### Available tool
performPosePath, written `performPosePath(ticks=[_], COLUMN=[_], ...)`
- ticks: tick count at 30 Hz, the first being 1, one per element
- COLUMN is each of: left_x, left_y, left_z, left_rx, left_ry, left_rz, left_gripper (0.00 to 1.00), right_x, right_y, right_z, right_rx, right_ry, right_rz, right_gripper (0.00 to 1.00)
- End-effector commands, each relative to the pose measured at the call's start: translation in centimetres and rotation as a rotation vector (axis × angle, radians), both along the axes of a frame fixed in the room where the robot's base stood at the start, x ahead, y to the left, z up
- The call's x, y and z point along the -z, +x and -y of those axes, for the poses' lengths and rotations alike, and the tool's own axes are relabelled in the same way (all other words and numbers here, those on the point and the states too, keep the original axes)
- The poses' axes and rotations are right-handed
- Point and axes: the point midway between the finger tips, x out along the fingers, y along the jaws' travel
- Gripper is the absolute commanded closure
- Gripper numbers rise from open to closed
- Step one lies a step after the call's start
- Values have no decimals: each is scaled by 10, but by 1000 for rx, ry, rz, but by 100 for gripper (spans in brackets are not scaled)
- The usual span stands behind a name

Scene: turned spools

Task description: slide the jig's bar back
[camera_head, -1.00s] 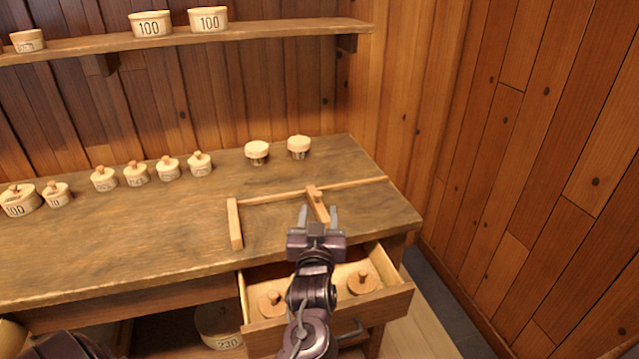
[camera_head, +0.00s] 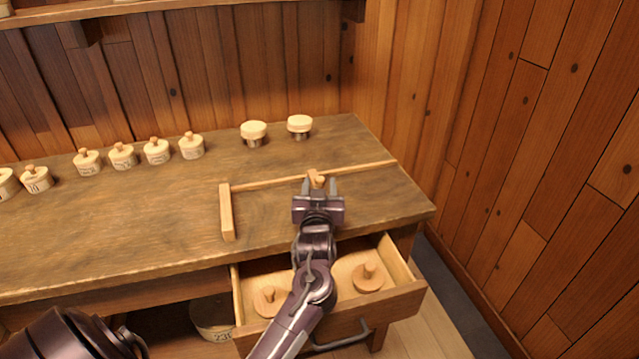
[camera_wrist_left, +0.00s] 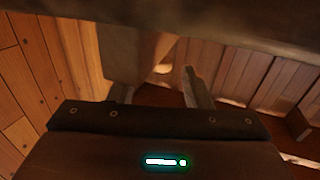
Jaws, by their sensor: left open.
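The jig lies on the workbench top, with a thin wooden rail (camera_head: 365,168) and a short end piece (camera_head: 227,212) at its left. Its bar (camera_head: 316,179) crosses the rail near the middle; only its far end shows, the rest being hidden behind my gripper. My left gripper (camera_head: 319,187) is open, with its fingertips on either side of the bar's visible end. In the left wrist view, a pale wooden piece (camera_wrist_left: 163,52) shows between the two fingers; I cannot tell whether they touch it. My right gripper is not in view.
An open drawer (camera_head: 405,293) with knobbed wooden lids (camera_head: 368,277) juts out below my left arm. Two pale-topped spools (camera_head: 300,125) stand behind the rail. Several labelled pots (camera_head: 191,146) line the bench's back left. Bare bench top (camera_head: 130,215) lies left of the jig.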

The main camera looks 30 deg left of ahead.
Motion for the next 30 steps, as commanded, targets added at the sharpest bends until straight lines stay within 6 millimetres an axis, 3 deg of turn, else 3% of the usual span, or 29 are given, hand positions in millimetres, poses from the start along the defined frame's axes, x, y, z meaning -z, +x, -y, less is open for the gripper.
performPosePath(ticks=[12,22,30], left_x=[0,0,0], left_y=[9,8,10], left_z=[-6,-6,-6], left_rx=[0,0,0], left_ry=[-1,0,0], left_rz=[-1,0,0], left_gripper=[57,100,100], right_x=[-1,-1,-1], right_y=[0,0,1], right_z=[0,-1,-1], right_rx=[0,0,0], right_ry=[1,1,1], right_rz=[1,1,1], right_gripper=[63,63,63])
